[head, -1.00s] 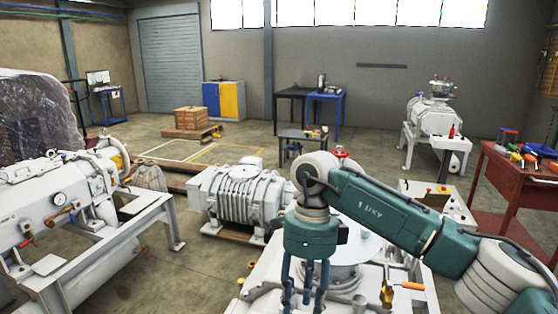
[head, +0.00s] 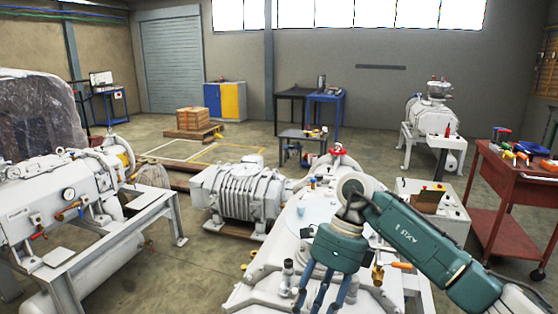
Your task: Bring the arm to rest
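My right arm (head: 410,240), dark green with a pale grey joint, comes in from the lower right. It reaches over the white vacuum machine (head: 312,207) in the front middle. My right gripper (head: 318,300) points down at the bottom edge, with blue fingers spread apart. The fingertips are cut off by the frame, and I see nothing between the fingers. An orange-handled valve (head: 400,265) on the machine is just right of the gripper. My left gripper is not in view.
A red tool cart (head: 512,185) stands at the right with several tools on top. A white control box (head: 435,205) is behind my arm. A ribbed grey pump (head: 240,195) and a large white machine on a frame (head: 75,205) stand left.

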